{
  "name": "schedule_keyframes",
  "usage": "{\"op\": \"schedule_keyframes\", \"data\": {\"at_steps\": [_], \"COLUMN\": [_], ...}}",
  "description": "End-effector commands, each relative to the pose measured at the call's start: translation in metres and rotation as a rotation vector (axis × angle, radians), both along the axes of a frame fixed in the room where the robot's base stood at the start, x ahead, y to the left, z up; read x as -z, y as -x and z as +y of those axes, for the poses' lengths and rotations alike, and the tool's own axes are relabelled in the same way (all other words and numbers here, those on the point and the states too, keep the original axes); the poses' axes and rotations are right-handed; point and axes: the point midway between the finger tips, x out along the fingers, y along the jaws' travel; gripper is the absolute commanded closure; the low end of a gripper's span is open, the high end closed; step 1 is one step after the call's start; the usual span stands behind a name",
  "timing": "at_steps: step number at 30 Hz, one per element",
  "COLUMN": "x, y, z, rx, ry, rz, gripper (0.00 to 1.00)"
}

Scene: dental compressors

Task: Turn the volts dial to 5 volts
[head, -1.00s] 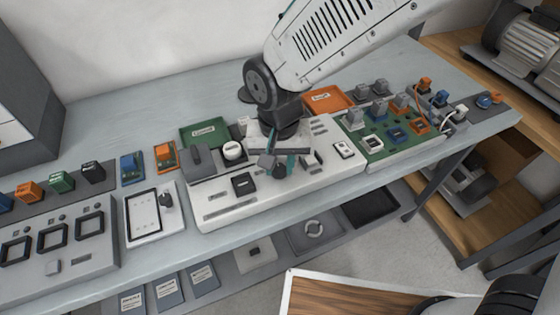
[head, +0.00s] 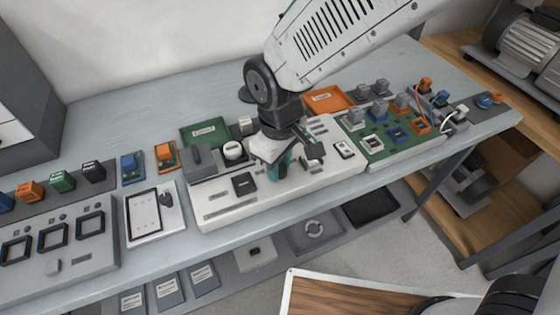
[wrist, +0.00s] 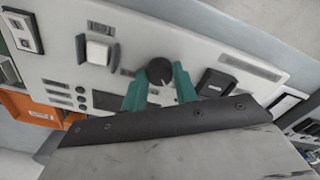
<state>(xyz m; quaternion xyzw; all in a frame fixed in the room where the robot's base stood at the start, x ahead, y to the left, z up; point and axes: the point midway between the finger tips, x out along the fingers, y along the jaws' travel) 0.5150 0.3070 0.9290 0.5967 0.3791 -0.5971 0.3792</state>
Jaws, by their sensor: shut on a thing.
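The volts dial, a round black knob (wrist: 160,71), sits on the white panel (wrist: 140,35) in the wrist view. A pale pointer mark seems to show on its lower right part; I cannot read the volts figures. My gripper's two teal fingers (wrist: 160,88) stand on either side of the knob and are shut on it. In the head view my gripper (head: 279,166) reaches down onto the front middle of the white panel (head: 225,207), and it hides the knob there.
On the panel, a black square block (head: 244,183) lies left of my gripper and a white rocker-like block (wrist: 97,50) shows in the wrist view. A green tray (head: 205,133) and an orange tray (head: 327,98) lie behind. A green circuit board (head: 375,150) is at right.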

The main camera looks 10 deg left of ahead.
Motion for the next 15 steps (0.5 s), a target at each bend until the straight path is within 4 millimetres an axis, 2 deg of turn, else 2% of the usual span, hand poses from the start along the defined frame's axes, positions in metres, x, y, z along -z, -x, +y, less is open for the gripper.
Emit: {"op": "schedule_keyframes", "data": {"at_steps": [6,15], "x": [-0.0015,-0.0016], "y": [-0.0022,-0.0025], "z": [0.0002,0.0001], "rx": [-0.141,-0.243], "ry": [-0.002,-0.002], "rz": [-0.005,-0.005], "gripper": [0.94,0.94]}}
